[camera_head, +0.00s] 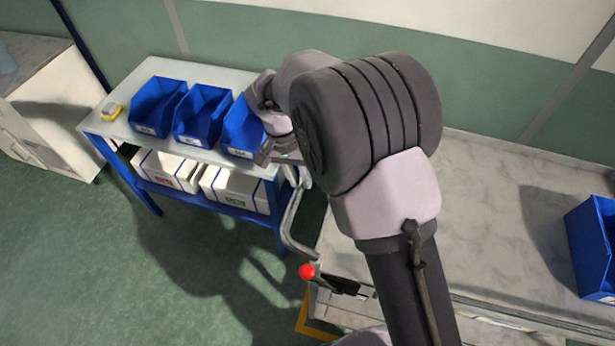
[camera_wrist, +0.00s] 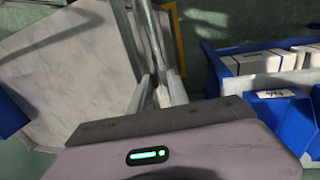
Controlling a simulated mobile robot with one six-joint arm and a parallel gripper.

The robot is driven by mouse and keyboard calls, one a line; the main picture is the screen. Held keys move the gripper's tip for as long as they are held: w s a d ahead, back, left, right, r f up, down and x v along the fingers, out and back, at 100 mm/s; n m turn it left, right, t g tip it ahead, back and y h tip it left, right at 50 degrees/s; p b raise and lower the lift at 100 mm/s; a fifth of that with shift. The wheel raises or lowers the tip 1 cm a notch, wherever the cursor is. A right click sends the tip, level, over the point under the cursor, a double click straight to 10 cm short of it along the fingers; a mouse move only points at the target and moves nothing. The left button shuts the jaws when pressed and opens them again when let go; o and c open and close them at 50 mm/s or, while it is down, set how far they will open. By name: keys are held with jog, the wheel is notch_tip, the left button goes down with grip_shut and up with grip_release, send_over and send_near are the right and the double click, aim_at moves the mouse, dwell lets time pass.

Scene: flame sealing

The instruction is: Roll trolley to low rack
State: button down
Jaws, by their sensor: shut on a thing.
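The trolley appears to be the long, pale grey-topped body (camera_head: 470,215) at the right in the head view. A bent grey tube handle (camera_head: 289,228) rises at its left end. In the wrist view my gripper (camera_wrist: 158,94) is shut on the handle's metal bar (camera_wrist: 151,40); the exact contact is small and partly hidden. The low rack appears to be the blue-legged two-tier unit (camera_head: 104,113) at the upper left, close to the handle. My arm hides part of both and most of the gripper in the head view.
Blue bins (camera_head: 203,112) stand on the rack's top, with white boxes (camera_head: 235,187) below. Another blue bin (camera_head: 592,248) sits on the grey top at right. A red knob (camera_head: 307,271) is near the handle. Green floor (camera_head: 100,275) is clear at lower left.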

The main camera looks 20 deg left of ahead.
jog(key=shift+a+r, duration=0.1)
jog(key=shift+a, duration=0.75)
jog(key=c, duration=1.4)
grip_release()
jog(key=shift+a, duration=0.1)
jog(key=shift+o, duration=0.7)
jog(key=shift+a, duration=0.15)
jog(key=a+r+p, duration=0.3)
jog(key=r+p, duration=0.2)
jog(key=r, duration=1.2)
